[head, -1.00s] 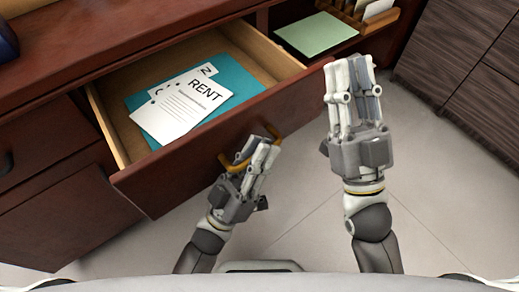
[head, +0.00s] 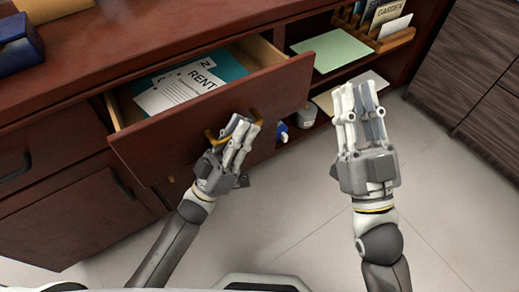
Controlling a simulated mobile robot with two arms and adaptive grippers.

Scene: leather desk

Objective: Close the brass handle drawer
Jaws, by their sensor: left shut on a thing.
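The drawer (head: 285,92) with the brass handle is partly open, with papers and a teal folder (head: 232,68) inside. The brass handle (head: 212,137) is on its front face, partly hidden behind my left gripper. My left gripper (head: 241,127) is shut on the brass handle. My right gripper (head: 358,92) is raised to the right of the drawer, empty, touching nothing. Its fingers stand side by side with a narrow gap, and whether they count as open is hard to tell.
Right of the drawer, an open shelf holds a green paper (head: 330,50) and a wooden organizer (head: 372,30). A dark wood cabinet (head: 470,75) is at the right. The tiled floor (head: 310,220) is clear.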

